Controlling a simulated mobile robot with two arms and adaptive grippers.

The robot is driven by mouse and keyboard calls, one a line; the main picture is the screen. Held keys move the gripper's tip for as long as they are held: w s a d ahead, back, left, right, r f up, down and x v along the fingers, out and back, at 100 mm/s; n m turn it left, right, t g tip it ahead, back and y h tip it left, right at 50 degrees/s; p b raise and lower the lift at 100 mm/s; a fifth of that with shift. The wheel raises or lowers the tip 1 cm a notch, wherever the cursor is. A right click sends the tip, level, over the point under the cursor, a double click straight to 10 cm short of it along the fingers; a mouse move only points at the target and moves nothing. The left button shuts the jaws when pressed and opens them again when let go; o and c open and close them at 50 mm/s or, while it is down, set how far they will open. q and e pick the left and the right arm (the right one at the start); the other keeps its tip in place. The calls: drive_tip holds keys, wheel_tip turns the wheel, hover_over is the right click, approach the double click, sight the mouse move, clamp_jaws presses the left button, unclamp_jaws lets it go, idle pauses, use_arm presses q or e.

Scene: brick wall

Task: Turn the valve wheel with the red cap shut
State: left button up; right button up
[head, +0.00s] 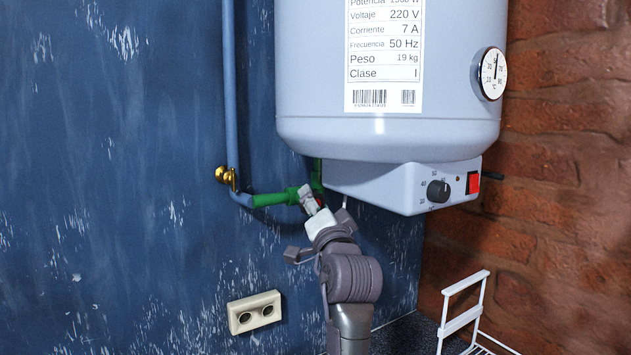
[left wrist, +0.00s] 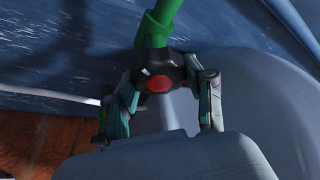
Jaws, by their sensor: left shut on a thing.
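The valve wheel with the red cap (left wrist: 160,84) is dark and sits on a green pipe fitting, seen in the left wrist view. My left gripper (left wrist: 165,98) is shut on this wheel, with one finger on each side of it. In the head view the left gripper (head: 310,203) reaches up to the green pipe (head: 272,199) below the boiler. My right gripper is not in view.
The white boiler (head: 390,75) hangs just above, with a dial knob (head: 438,191) and a red switch (head: 473,183) on its underside box. A brass valve (head: 228,177) is on the blue pipe. A socket (head: 254,313) and a white rack (head: 463,318) are lower down.

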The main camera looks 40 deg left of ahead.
use_arm(q)
drive_tip(key=m+h+p, duration=0.1)
drive_tip(key=m+p, duration=0.3)
drive_tip(key=p, duration=0.1)
drive_tip(key=m+h+p, duration=0.1)
drive_tip(key=m+p, duration=0.1)
drive_tip(key=p, duration=0.1)
drive_tip(key=shift+r+h, duration=0.25)
drive_tip(key=shift+h, duration=0.05)
drive_tip(key=shift+m+p, duration=0.35)
drive_tip(key=shift+m, duration=0.25)
drive_tip(key=shift+f+m+h, duration=0.2)
drive_tip(key=shift+m+h, duration=0.2)
drive_tip(key=shift+m, duration=0.4)
drive_tip(key=shift+f+m+g+h, duration=0.1)
drive_tip(key=shift+m+g+h, duration=0.25)
drive_tip(key=shift+m, duration=0.65)
drive_tip(key=o, duration=1.1)
